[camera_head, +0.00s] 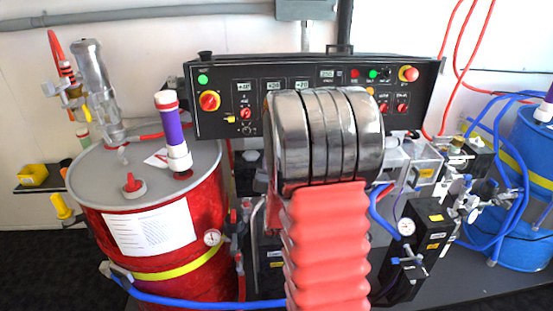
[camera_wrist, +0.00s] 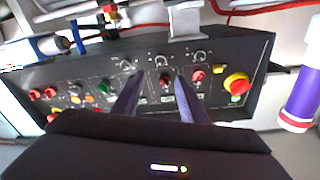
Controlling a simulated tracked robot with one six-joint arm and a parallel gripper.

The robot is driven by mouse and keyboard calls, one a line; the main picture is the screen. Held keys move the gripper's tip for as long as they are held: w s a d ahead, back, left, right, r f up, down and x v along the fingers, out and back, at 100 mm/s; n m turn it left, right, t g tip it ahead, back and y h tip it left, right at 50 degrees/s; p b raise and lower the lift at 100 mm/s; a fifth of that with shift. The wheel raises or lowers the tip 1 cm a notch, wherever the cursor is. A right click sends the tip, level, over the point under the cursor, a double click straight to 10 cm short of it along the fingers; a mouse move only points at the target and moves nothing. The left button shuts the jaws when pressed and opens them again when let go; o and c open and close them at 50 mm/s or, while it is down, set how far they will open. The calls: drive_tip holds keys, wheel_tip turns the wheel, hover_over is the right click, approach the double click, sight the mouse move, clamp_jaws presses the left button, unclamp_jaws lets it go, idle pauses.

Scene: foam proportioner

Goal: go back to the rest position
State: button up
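In the wrist view, my gripper (camera_wrist: 158,80) shows as two dark fingers with a clear gap between them and nothing held. The fingers point toward the black control panel (camera_wrist: 70,70), which appears turned round in this view.
A red drum (camera_head: 195,235) with a purple-banded tube (camera_head: 172,130) stands left. Blue drums (camera_head: 530,150) with blue hoses stand right. Valves and a gauge (camera_head: 406,227) crowd the right of my arm. A grey pipe (camera_head: 150,13) runs along the wall above.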

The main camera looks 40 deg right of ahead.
idle(0.6)
wheel_tip(320, 180, down, 12)
drive_tip(key=s+a+r+n+g+y, duration=0.1)
drive_tip(key=s+a+g+y, duration=0.1)
drive_tip(key=a+g+y, duration=0.15)
drive_tip(key=s+a+f+n+g+y, duration=0.2)
drive_tip(key=s+a+f+g+y, duration=0.15)
drive_tip(key=a, duration=0.35)
drive_tip(key=s+a+r+n+g+y, duration=0.1)
drive_tip(key=s+a+r+n, duration=0.3)
drive_tip(key=s+a+r, duration=0.5)
drive_tip(key=s+a+r+n+y, duration=0.3)
drive_tip(key=s+a+r, duration=0.6)
drive_tip(key=a, duration=0.6)
drive_tip(key=shift+s+a+n+g+y, duration=0.25)
drive_tip(key=shift+s+n+g+y, duration=0.15)
drive_tip(key=shift+n, duration=0.1)
